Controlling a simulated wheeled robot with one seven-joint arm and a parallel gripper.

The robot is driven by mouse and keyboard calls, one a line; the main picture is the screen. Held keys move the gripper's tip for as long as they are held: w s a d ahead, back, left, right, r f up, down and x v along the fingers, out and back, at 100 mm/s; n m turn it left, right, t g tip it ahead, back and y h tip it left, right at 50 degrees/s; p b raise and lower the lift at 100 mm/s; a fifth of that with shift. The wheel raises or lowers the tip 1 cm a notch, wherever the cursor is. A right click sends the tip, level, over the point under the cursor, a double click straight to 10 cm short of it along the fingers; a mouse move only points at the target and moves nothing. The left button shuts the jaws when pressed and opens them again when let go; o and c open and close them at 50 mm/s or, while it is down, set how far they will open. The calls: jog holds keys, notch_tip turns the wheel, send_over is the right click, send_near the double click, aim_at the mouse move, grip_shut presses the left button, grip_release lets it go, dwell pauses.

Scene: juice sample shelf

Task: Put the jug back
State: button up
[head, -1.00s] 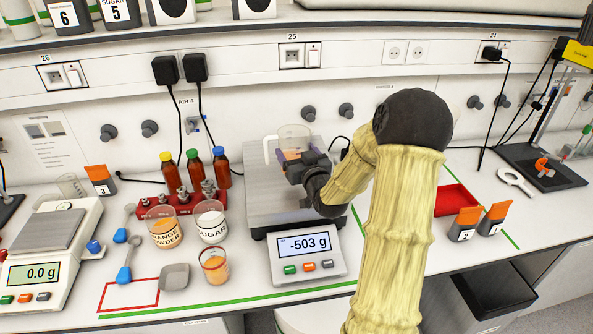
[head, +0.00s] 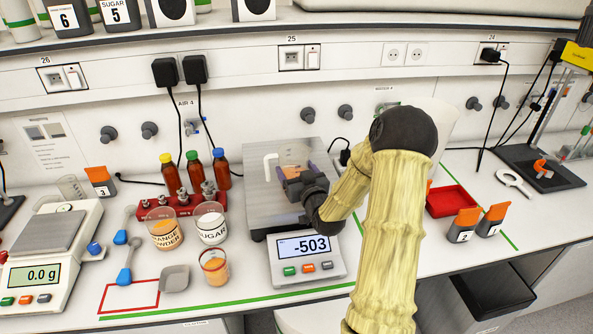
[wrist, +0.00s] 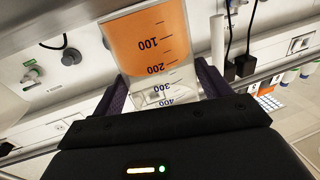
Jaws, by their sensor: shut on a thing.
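The jug (head: 293,157) is clear, with a white handle on its left, and shows above the large balance (head: 257,205). In the wrist view the jug (wrist: 155,50) has blue graduation marks and orange liquid to about the 200 mark. That view looks turned over; the jug appears roughly upright. My gripper (head: 295,172) is shut on the jug, with a purple finger on each side of it. The balance display reads -503, without the "g". I cannot tell whether the jug's base touches the pan. My gripper hides part of the jug.
A red tray (head: 452,201) and orange-topped containers (head: 463,224) are at right. A red outlined area (head: 130,297) is empty at front left.

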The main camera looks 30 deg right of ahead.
jog(key=shift+f, duration=0.1)
jog(key=o, duration=1.3)
jog(key=s+b, duration=0.2)
jog(key=s, duration=0.1)
jog(key=s+b, duration=0.2)
jog(key=s, duration=0.2)
jog(key=s+b, duration=0.2)
jog(key=s, duration=0.1)
jog(key=shift+s+f, duration=0.25)
jog(key=shift+s, duration=0.15)
jog(key=shift+b, duration=0.6)
